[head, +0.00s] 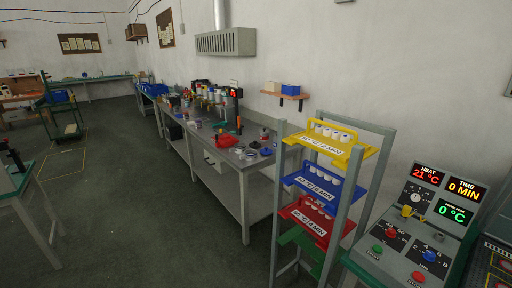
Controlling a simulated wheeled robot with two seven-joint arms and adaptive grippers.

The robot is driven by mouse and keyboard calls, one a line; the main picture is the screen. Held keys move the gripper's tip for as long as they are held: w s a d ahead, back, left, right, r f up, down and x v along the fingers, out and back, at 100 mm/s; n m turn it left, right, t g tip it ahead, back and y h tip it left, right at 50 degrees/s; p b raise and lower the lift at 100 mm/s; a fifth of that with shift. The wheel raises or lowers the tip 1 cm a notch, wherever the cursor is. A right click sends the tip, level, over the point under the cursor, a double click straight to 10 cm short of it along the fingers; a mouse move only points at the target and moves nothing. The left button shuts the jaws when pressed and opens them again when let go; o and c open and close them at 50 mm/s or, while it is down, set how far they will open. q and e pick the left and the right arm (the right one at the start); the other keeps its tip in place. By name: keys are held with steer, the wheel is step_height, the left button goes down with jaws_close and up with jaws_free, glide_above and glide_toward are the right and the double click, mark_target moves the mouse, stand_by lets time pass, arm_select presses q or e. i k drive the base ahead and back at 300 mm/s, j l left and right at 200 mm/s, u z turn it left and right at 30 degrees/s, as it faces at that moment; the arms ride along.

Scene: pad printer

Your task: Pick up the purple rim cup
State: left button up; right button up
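I cannot pick out a purple rim cup with certainty. Small round items sit at the near end of the long grey workbench (232,165). One is a dark ring-like piece (249,154) that may have a purplish tint, but it is too small to tell. Beside it is a small blue round item (265,152). A red item (226,140) lies on the bench just left of them. Neither of my grippers shows in the head view.
A rack with yellow (343,151), blue (311,189) and red (305,219) trays stands in front of the bench's right end. A control panel (412,222) is at right. A table (22,185) is at the left edge. Open floor (125,215) lies between.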

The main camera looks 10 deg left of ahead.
mark_target(198, 123)
steer(key=i+j, duration=0.7)
steer(key=j, duration=0.2)
